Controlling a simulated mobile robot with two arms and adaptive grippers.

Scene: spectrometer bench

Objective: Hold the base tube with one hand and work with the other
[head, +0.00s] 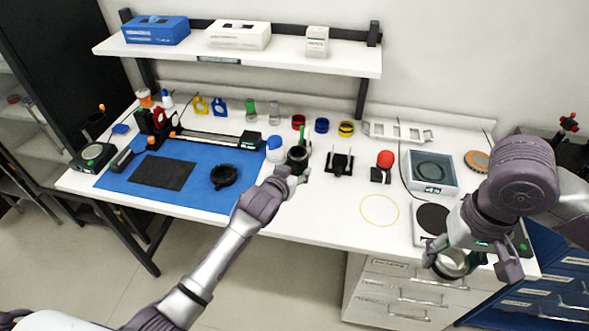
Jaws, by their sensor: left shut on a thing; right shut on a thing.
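My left gripper (297,168) is shut on a small black round piece (297,154) above the middle of the bench, near a white bottle with a blue cap. My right gripper (458,256) is shut on a short dark tube with a bright metallic inside (452,264), at the bench's front right edge, over the drawers. The tube's open end faces up toward the camera. I cannot tell for sure which of the two is the base tube. My fingers hide parts of both. The two grippers are well apart.
A blue mat (215,197) carries a black ring-shaped part (223,176) and a dark pad (162,173). Red, blue and yellow rings (346,129) stand at the back. A black stand (339,161) and a red-topped item (384,160) are between my grippers. A shelf (270,60) overhangs the back.

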